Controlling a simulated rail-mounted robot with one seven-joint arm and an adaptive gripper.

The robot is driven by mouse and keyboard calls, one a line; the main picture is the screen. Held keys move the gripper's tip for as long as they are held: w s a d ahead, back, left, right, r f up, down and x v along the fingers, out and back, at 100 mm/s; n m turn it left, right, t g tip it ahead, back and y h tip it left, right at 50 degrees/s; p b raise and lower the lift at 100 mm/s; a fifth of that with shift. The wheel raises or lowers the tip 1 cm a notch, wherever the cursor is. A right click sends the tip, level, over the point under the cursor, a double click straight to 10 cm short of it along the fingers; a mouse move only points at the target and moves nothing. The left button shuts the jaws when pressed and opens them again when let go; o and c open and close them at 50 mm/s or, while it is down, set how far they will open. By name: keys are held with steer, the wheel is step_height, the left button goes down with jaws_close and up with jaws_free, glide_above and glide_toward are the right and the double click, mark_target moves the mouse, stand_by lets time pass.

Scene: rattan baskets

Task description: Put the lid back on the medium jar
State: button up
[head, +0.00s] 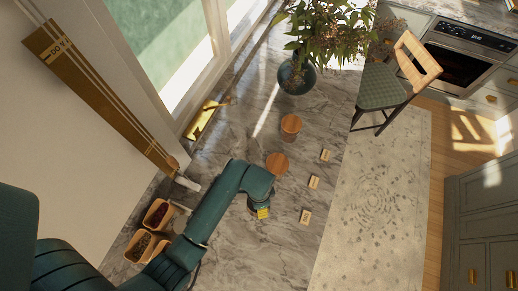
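A jar with a round wooden top (291,123) stands on the marble counter in the head view. Closer to my arm is a second round wooden disc (277,162); I cannot tell whether it is a lid on a jar or a loose lid. I cannot tell which jar is the medium one. My gripper (260,211) is at the end of the teal arm, low over the counter, nearer the camera than the wooden disc. Its fingers are too small and hidden to read, and anything beneath it is hidden.
Three small cards (314,182) stand in a row along the counter's right side. Rattan baskets (157,213) with contents sit at lower left. A potted plant (296,77) stands at the far end. A gold object (203,119) lies by the window.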

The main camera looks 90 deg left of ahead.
stand_by(0.4)
steer(key=o, duration=1)
steer(key=shift+o, duration=0.2)
steer(key=shift+r, duration=3.5)
steer(key=shift+c, duration=0.4)
jaws_close()
